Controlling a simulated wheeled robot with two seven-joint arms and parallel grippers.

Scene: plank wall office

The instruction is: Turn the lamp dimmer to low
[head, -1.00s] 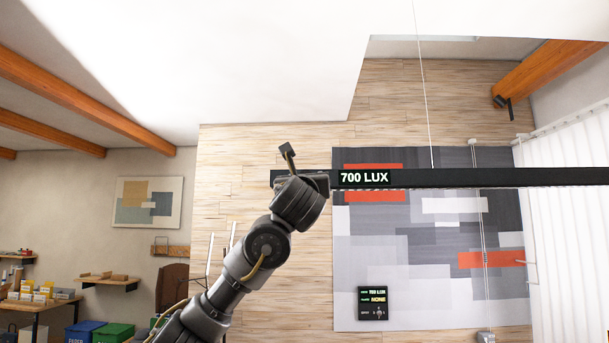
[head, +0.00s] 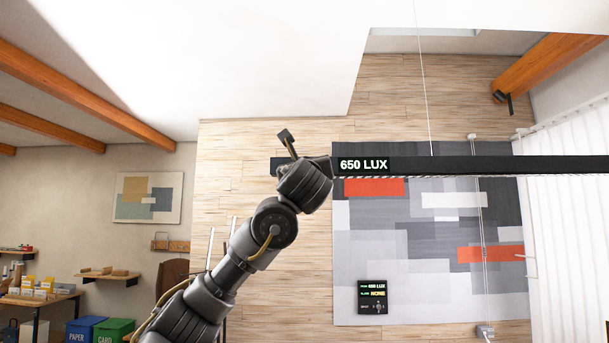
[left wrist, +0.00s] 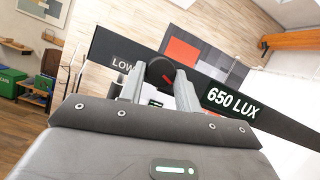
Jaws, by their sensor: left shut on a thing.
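The lamp (head: 480,165) is a long black bar hanging on a thin cable, and its display (head: 364,164) reads 650 LUX. The dimmer knob (left wrist: 159,71) is round and black with a red mark. My left gripper (left wrist: 160,85) is shut on the knob, one finger on each side. In the head view my left gripper (head: 308,180) is at the bar's left end and hides the knob. My right gripper is not in view.
A small wall panel (head: 373,297) also shows 650 LUX. A patchwork wall panel (head: 425,270) hangs behind the bar. White curtains (head: 570,220) are at the right. A table with boxes (head: 38,300) and bins (head: 112,330) stand at the lower left.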

